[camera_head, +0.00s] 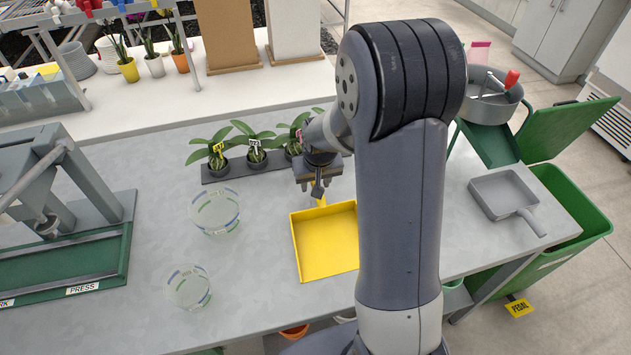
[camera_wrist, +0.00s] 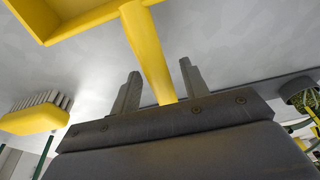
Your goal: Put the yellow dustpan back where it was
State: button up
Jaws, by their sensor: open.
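The yellow dustpan (camera_head: 325,245) lies on the grey bench in the head view, its right part hidden behind my arm. Its handle points toward the plants at the back. My gripper (camera_head: 318,186) is at that handle, pointing down. In the wrist view the yellow handle (camera_wrist: 148,50) runs between the two fingers of my gripper (camera_wrist: 158,78). The fingers stand apart, with a gap on each side of the handle. Part of the pan (camera_wrist: 75,18) shows at the top left of the wrist view.
Potted orchids (camera_head: 255,150) stand on a dark strip just behind the gripper. Two clear bowls (camera_head: 215,212) are left of the dustpan. A grey dustpan (camera_head: 505,195) lies at the right end of the bench by a green bin (camera_head: 565,220). A yellow brush (camera_wrist: 35,118) shows in the wrist view.

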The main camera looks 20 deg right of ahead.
jog(key=v, duration=1.2)
jog(key=shift+r, duration=0.1)
dwell(1.1)
